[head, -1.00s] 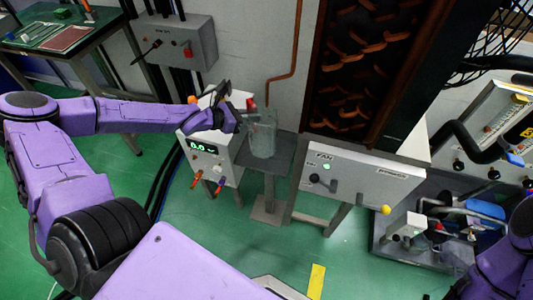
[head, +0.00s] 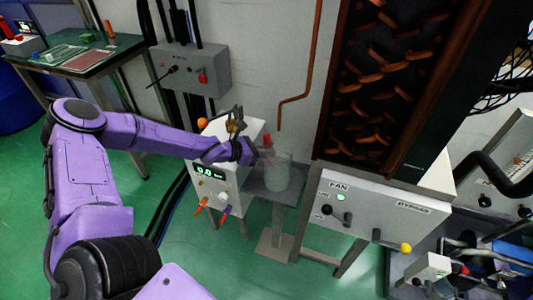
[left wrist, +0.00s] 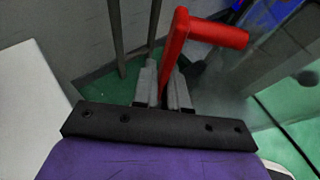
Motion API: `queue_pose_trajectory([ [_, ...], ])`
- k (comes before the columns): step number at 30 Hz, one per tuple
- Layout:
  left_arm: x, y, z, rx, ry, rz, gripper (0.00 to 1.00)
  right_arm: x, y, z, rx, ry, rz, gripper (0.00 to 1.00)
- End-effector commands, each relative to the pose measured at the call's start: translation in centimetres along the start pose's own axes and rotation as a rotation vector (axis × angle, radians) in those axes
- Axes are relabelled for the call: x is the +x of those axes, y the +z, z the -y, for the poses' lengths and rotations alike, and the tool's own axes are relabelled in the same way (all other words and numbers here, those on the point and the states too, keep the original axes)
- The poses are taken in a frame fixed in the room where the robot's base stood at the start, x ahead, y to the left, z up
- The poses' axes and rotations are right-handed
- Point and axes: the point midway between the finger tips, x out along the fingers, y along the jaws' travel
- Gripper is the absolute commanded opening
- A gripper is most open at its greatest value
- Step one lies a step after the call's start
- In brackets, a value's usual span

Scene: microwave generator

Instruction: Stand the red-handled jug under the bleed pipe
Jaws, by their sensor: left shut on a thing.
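The clear glass jug (head: 279,174) is upright on or just over a small grey stand (head: 257,186); I cannot tell if its base touches. Its red handle (head: 266,140) is on the left side and also shows large in the left wrist view (left wrist: 205,32). My left gripper (left wrist: 164,88) is shut on this handle; in the head view (head: 257,151) it reaches in from the left. The copper bleed pipe (head: 296,97) comes down the wall, and its lower end appears just above the jug's mouth. Their depth alignment is unclear. My right gripper is out of view.
A white box with a green display (head: 206,170) stands close left of the jug. A grey fan control panel (head: 372,208) with knobs is to the right, under a dark cabinet with copper coils (head: 385,85). Green floor (head: 215,265) is open in front.

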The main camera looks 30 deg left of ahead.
Motion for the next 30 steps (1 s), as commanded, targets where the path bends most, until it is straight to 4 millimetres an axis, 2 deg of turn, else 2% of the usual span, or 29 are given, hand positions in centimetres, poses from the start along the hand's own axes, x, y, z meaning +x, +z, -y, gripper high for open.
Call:
queue_pose_trajectory([
  [7,0.1,-0.3,0.0,-0.002,0.0,0.001,0.0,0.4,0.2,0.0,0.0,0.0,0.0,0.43],
  [8,0.1,-0.2,0.0,-0.002,0.0,0.001,0.19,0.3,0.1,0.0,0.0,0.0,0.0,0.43],
  [9,0.1,-0.2,0.0,-0.001,0.0,0.0,0.32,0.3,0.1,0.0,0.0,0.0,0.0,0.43],
  [10,0.1,-0.2,0.0,-0.001,0.0,0.0,0.38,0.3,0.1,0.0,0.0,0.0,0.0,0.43],
  [20,-0.1,0.3,0.0,0.0,0.0,0.0,0.38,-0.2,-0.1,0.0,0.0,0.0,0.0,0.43],
  [23,-1.7,0.8,-0.2,-0.003,0.004,0.003,0.38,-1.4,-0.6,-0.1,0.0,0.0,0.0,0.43],
  [27,-5.6,1.7,-0.1,-0.005,0.004,0.007,0.38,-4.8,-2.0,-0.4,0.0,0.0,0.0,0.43],
  [30,-7.8,1.6,-0.1,-0.004,0.003,0.004,0.38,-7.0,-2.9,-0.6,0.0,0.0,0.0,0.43],
])
